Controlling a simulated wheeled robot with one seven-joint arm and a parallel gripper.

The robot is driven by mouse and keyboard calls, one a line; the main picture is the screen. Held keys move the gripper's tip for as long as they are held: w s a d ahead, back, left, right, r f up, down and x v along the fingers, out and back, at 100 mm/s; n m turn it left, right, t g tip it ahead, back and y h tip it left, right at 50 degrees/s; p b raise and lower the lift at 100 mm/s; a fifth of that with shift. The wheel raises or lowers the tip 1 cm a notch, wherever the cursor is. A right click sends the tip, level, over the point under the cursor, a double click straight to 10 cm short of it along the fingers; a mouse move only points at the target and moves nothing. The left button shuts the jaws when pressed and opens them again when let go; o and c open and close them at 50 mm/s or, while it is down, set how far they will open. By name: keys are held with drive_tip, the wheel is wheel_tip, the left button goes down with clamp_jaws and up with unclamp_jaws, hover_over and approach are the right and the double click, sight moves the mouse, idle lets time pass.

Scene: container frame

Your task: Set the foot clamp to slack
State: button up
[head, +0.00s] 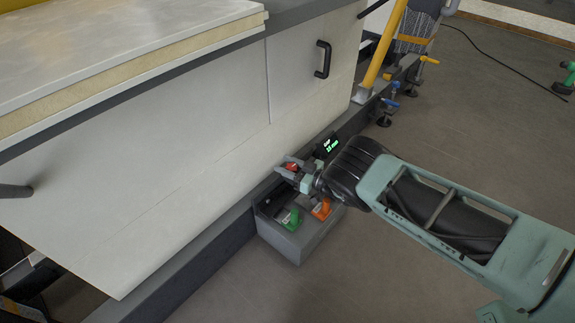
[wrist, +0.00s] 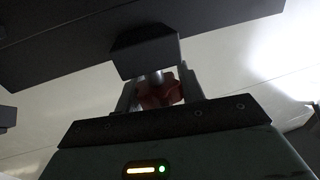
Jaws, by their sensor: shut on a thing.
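My gripper (head: 290,169) reaches in from the right in the head view, low beside the cabinet base. It is shut on a small red knob (head: 291,167). The red knob (wrist: 160,93) also shows between my two fingers in the wrist view, on a short metal stem under a dark block (wrist: 146,50). A grey box (head: 285,241) at the frame's foot carries a green pedal (head: 288,220) and an orange pedal (head: 321,209). A small display (head: 328,145) beside my wrist shows green text, too small to read surely. Which part is the foot clamp I cannot tell.
White cabinet panels (head: 170,180) with a black handle (head: 323,59) rise behind my gripper. A yellow post (head: 384,45) and blue and orange clamps (head: 422,62) stand at the upper right. A cable (head: 500,65) lies on the open floor to the right.

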sight(287, 165)
idle(0.4)
drive_tip(key=o, duration=1)
drive_tip(key=shift+c, duration=0.2)
drive_tip(key=shift+r, duration=0.15)
wheel_tip(287, 165, up, 10)
drive_tip(key=p, duration=0.5)
